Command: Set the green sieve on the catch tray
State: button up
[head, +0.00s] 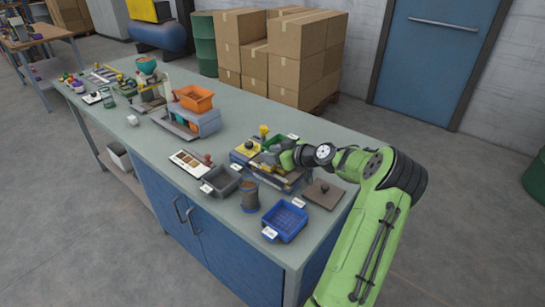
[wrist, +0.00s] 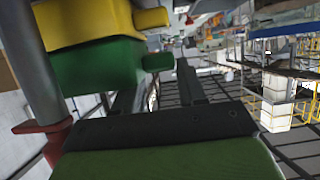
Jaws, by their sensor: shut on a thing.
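The green sieve (head: 274,143) is at my gripper (head: 285,156), over the sieve station at the right part of the bench in the head view. In the wrist view the green sieve (wrist: 98,68) fills the upper left, with a short green tab toward the dark fingers (wrist: 157,85). My gripper is shut on the green sieve; the exact contact is hard to see. A yellow sieve (wrist: 85,20) lies against the green one in the wrist picture; whether they touch is unclear. I cannot tell which part is the catch tray; the area under my gripper is partly hidden.
A blue basket (head: 285,221), a grey bin (head: 221,181), a brown-filled canister (head: 250,196) and a flat brown lid (head: 323,194) stand around the station. Free bench lies at the front left.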

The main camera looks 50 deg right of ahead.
jog(key=o, duration=1.1)
jog(key=shift+f, duration=0.1)
jog(key=shift+f+p, duration=0.15)
jog(key=shift+p, duration=0.15)
